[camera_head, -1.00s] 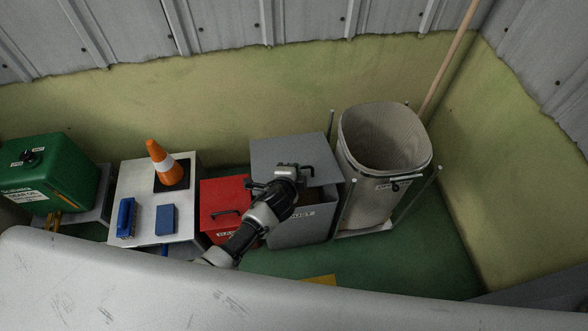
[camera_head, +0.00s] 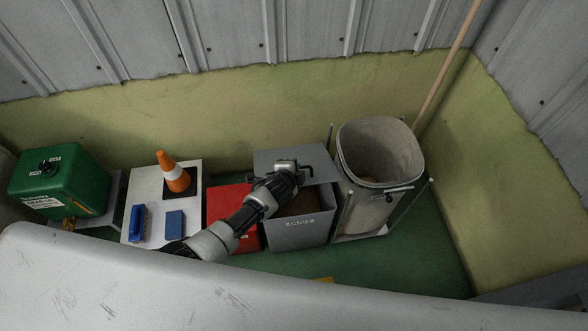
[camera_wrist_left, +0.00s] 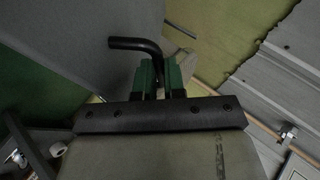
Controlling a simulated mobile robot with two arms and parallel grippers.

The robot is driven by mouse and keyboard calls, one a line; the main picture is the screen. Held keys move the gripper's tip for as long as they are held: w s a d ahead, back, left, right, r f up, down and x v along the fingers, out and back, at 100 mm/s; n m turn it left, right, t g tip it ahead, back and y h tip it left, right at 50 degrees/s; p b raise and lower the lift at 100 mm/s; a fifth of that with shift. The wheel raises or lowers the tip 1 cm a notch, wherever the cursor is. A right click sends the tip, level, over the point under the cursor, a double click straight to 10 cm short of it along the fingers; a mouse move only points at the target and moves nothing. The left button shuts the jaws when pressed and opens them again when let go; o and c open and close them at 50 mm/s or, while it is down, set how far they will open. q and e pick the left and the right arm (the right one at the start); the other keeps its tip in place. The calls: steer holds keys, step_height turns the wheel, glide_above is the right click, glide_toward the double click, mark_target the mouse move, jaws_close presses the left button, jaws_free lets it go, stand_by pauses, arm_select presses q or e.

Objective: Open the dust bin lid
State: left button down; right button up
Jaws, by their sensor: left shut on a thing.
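The dust bin (camera_head: 290,236) is a grey box with a white label, standing between the red box and the tall beige bin. Its grey lid (camera_head: 268,160) is at the back, and a dark brown interior (camera_head: 305,204) shows at the front. My left gripper (camera_head: 306,171) is over the lid's right part; my arm hides some of the lid. In the left wrist view the green fingertips (camera_wrist_left: 158,78) are shut on a bent black handle (camera_wrist_left: 132,43) beside a grey panel, likely the lid. My right gripper is not in view.
A tall beige bin (camera_head: 372,205) in a metal frame stands close on the right. A red box (camera_head: 226,199) is close on the left. A white stand (camera_head: 148,190) holds an orange cone (camera_head: 174,172) and blue items. The wall is right behind; green floor is free in front.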

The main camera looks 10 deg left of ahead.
arm_select(q)
steer(key=shift+w+a+r+g+p, duration=0.2)
steer(key=shift+w+r+p, duration=0.35)
steer(key=shift+p, duration=0.35)
steer(key=shift+w+a+r+g+p, duration=0.1)
steer(key=shift+w+r+g+p, duration=0.1)
steer(key=shift+w+r+p, duration=0.45)
steer(key=shift+s+f, duration=0.15)
steer(key=shift+s, duration=0.15)
steer(key=c, duration=1.2)
jaws_free()
steer(key=shift+s+a+r+p, duration=0.1)
steer(key=shift+s+r+p, duration=0.25)
steer(key=shift+p, duration=0.2)
steer(key=p+v, duration=0.3)
steer(key=v, duration=0.6)
steer(key=shift+s+a+r, duration=0.15)
steer(key=shift+s+r, duration=0.1)
steer(key=shift+s, duration=0.1)
